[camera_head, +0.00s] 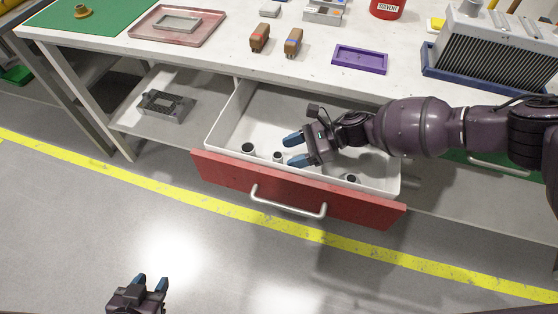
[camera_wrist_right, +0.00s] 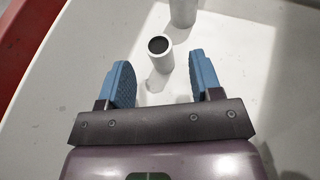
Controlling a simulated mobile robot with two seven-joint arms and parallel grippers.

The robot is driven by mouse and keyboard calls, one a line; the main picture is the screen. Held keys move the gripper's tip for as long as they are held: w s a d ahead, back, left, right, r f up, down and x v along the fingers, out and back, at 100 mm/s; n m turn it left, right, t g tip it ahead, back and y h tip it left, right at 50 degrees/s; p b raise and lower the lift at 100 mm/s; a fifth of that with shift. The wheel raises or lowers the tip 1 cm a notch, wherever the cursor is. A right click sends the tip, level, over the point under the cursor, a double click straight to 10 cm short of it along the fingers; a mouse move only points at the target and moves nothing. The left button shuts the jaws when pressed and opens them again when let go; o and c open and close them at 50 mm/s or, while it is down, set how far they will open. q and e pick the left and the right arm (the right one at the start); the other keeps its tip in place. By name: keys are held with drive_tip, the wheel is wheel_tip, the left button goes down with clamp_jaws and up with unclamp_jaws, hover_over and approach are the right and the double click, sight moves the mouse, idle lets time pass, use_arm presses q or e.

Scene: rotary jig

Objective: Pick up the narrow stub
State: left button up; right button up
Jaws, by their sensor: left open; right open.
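Three short pale stubs with dark tops stand in the open drawer. The narrow stub (camera_head: 277,157) looks slimmer than the wider stub (camera_head: 248,148) to its left; another stub (camera_head: 349,178) is near the drawer's front right. My right gripper (camera_head: 289,150) is open inside the drawer, its fingers pointing left towards the narrow stub. In the right wrist view the narrow stub (camera_wrist_right: 161,58) stands just beyond and between the blue fingertips, untouched, with a second stub (camera_wrist_right: 183,12) behind it. My left gripper (camera_head: 152,283) is open and empty over the floor at the lower left.
The white drawer with its red front (camera_head: 225,174) hangs open below the bench. On the bench (camera_head: 220,55) are brown blocks (camera_head: 260,38), a purple tray (camera_head: 360,59) and a finned unit (camera_head: 490,50). A metal block (camera_head: 165,106) lies on the shelf left of the drawer.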

drive_tip(key=shift+b+x, duration=0.4)
drive_tip(key=shift+x, duration=2.75)
drive_tip(key=shift+r, duration=0.1)
drive_tip(key=c, duration=1)
